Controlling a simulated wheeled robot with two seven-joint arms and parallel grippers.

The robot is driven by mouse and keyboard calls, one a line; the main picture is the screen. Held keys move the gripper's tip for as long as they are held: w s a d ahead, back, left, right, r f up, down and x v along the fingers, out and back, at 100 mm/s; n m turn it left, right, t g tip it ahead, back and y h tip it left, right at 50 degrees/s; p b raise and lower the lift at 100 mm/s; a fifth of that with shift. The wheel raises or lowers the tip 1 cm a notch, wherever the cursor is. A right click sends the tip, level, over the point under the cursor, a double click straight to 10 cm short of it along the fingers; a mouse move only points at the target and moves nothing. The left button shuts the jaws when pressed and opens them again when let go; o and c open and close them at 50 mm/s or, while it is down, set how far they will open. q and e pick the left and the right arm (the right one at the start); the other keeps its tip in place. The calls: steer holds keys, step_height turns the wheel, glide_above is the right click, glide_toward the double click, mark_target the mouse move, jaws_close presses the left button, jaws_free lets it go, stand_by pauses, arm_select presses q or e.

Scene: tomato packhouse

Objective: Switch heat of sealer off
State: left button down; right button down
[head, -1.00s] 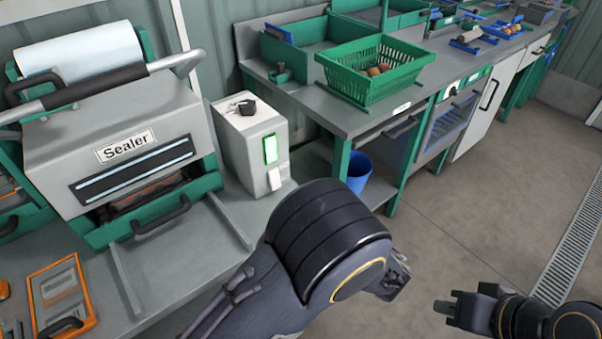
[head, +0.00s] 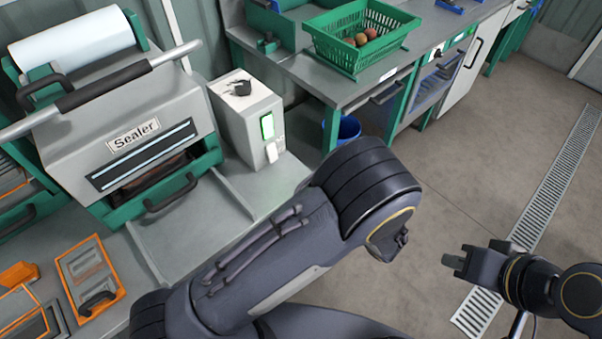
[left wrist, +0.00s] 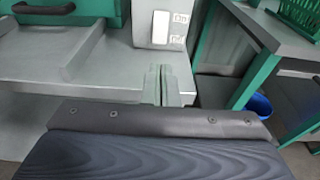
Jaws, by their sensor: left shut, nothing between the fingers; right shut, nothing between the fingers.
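The sealer (head: 120,130) stands on the bench at the left, a grey machine with a white film roll on top. Beside it is a pale control box (head: 245,125) with a black knob (head: 240,88) on top, a lit green panel (head: 267,126) and a white switch (head: 272,151) below. The left wrist view shows the switch (left wrist: 160,27) close, beside On and Off labels. My left gripper (left wrist: 158,72) is shut and empty, just below and in front of the box; my arm hides it in the head view. My right gripper (head: 452,261) is shut and empty over the floor.
A green basket (head: 362,40) of tomatoes stands on the grey side bench (head: 300,70). A blue bin (head: 345,130) is below it. Orange-framed trays (head: 90,275) lie at the bench's front left. The floor at right is clear around a drain grate.

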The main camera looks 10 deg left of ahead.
arm_select(q)
steer(key=p, duration=0.3)
glide_toward(274, 157)
steer(key=x, duration=0.5)
steer(key=shift+a, duration=0.2)
steer(key=shift+x, duration=0.8)
steer(key=shift+w+d, duration=0.1)
